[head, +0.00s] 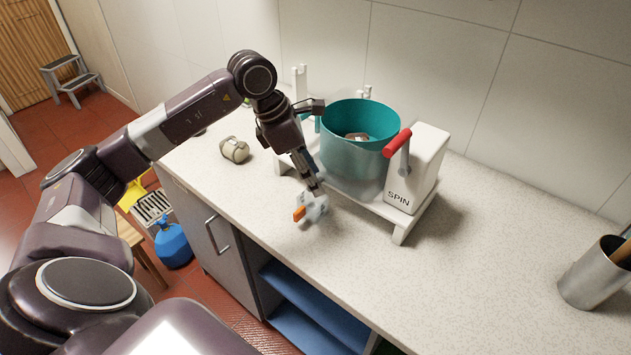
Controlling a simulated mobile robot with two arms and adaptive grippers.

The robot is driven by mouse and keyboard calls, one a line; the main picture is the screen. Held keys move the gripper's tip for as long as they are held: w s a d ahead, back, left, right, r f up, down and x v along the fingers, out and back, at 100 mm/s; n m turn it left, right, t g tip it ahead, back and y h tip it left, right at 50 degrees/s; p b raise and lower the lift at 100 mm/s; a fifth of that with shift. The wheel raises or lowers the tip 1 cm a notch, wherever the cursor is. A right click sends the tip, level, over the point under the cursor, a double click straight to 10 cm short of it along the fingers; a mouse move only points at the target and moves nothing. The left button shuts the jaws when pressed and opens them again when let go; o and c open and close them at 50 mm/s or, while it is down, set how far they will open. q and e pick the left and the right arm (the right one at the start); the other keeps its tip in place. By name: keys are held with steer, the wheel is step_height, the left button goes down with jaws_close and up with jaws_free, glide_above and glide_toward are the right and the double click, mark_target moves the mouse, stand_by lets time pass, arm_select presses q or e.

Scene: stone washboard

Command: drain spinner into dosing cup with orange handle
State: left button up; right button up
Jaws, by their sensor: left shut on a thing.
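The spinner is a teal drum (352,155) on a white stand, with a white block marked SPIN (425,160) at its right and a red-handled lever (397,143) beside the rim. Something small and pale lies inside the drum. My left gripper (315,187) reaches down in front of the drum's left side. It is shut on the dosing cup (317,208), a small pale, clear-looking piece with an orange handle (299,213). The cup is at the front left of the stand, near the counter's front edge. Whether it touches the counter is unclear. My right gripper is out of view.
A beige rounded object (234,149) lies on the speckled counter (500,250) left of the spinner. A metal canister (594,274) with utensils stands at the far right. The counter between spinner and canister is clear. A tiled wall (430,50) rises behind.

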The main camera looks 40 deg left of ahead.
arm_select(q)
steer(key=shift+s+a+m+g+h+b, duration=0.1)
steer(key=shift+a+m+g+h+b, duration=0.2)
steer(key=shift+m, duration=0.75)
steer(key=shift+w+a+m+g+h+b, duration=0.15)
steer(key=shift+m+g, duration=0.2)
steer(key=shift+m, duration=0.75)
steer(key=shift+s+a+m+g+h+b, duration=0.1)
steer(key=shift+s+a+m+g+h, duration=0.2)
steer(key=shift+m, duration=0.75)
steer(key=shift+w, duration=0.1)
steer(key=o, duration=1.1)
steer(key=shift+d, duration=0.1)
steer(key=shift+c, duration=0.2)
steer(key=shift+o, duration=0.5)
steer(key=shift+y, duration=0.25)
